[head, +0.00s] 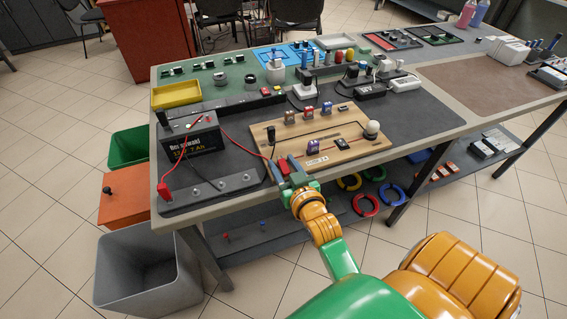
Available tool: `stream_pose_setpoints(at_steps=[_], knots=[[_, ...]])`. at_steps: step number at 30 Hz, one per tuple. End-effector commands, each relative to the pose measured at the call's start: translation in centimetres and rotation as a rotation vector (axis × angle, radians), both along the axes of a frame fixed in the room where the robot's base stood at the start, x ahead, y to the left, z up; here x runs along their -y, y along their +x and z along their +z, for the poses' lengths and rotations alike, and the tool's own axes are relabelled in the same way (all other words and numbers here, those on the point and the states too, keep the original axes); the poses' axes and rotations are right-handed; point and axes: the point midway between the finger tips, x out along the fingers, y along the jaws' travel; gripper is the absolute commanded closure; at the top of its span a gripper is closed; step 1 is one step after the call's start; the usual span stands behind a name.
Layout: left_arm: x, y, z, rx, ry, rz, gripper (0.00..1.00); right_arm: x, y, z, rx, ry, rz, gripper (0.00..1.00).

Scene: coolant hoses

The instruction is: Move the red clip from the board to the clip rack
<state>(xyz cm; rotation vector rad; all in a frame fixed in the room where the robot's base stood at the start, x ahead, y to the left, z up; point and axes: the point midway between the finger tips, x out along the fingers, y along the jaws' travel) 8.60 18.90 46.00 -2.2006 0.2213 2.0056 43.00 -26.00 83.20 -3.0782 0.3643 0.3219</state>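The red clip (284,167) is at the front left edge of the wooden board (346,153), with a red cable running from it toward the battery. My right gripper (284,170) is at the clip, its fingers on either side of it. At this size I cannot tell whether they press on it. A grey strip with several metal studs (209,188), likely the clip rack, lies along the table's front left edge. Another red clip-like piece (168,193) sits at its left end. My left gripper is not in view.
A dark battery (190,139) stands behind the strip, with red cables over it. A black clip (271,134) stands on the board's left side. A white knob (372,129) and small blocks are on the board. A yellow tray (176,94) is farther back.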

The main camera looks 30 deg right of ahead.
Motion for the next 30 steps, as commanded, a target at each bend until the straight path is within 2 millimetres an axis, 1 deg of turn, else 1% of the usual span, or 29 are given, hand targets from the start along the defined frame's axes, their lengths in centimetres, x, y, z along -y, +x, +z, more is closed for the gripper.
stream_pose_setpoints(at_steps=[8, 12, 13, 15, 21, 25, 30], knots=[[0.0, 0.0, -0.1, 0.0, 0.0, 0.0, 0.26, 0.0, 0.0, 0.2, 0.006, -0.002, 0.0, 0.46], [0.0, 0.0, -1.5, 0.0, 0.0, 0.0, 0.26, 0.0, -0.1, -0.6, 0.008, -0.003, 0.0, 0.46], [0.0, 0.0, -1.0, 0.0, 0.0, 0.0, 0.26, -0.1, -0.7, -0.2, 0.005, -0.002, 0.0, 0.46], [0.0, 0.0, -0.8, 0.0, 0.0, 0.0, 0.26, -0.4, -2.1, 0.2, 0.004, -0.002, -0.001, 0.46], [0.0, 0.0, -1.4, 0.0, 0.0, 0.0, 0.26, -0.7, -5.4, 0.2, 0.005, -0.002, -0.001, 0.46], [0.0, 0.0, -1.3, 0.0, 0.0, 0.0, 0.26, -1.0, -6.6, 0.6, 0.007, -0.003, 0.0, 0.46], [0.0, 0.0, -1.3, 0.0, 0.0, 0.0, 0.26, -1.1, -6.9, 0.7, 0.009, -0.003, 0.0, 0.46]])
